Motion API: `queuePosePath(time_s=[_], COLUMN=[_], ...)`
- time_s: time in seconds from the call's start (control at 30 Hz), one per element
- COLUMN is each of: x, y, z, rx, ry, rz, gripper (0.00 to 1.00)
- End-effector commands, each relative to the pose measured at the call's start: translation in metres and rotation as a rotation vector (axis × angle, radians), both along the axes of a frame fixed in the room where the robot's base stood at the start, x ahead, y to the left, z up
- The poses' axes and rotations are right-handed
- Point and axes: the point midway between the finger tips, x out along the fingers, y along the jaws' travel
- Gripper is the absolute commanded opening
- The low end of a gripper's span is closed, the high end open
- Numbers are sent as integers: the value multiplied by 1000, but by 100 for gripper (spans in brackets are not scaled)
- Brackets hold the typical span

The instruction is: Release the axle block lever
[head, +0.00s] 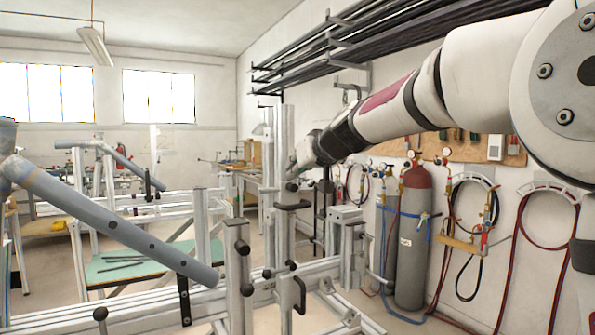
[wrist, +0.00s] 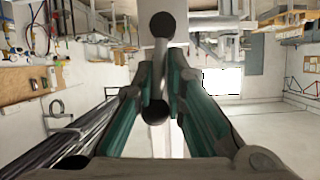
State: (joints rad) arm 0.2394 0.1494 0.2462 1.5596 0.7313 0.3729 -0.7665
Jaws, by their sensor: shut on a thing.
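The axle block lever (wrist: 162,48) is a slim grey bar with a dark round knob at each end in the wrist view. My gripper (wrist: 162,75) has its two green-sided fingers closed in on either side of the bar, between the knobs. In the head view my gripper (head: 299,168) is at the upper part of the tall aluminium upright (head: 284,130). It hides most of the lever there, and the exact contact cannot be made out.
Another dark handle (head: 292,206) is on the upright just below. The jig's lower rail (head: 315,268) carries more dark handles. A grey-blue tube (head: 115,225) slants across the left. Gas cylinders (head: 412,240) stand by the right wall.

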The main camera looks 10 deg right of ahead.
Motion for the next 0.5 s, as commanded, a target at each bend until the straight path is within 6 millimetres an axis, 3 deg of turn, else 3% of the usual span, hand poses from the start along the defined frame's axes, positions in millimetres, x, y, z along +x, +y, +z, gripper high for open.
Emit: queuePosePath(time_s=[0.03,0.5], x=[-1,-2], y=[7,9], z=[2,1], rx=[-1,-41], ry=[-4,-15], rz=[10,11], gripper=[0,0])
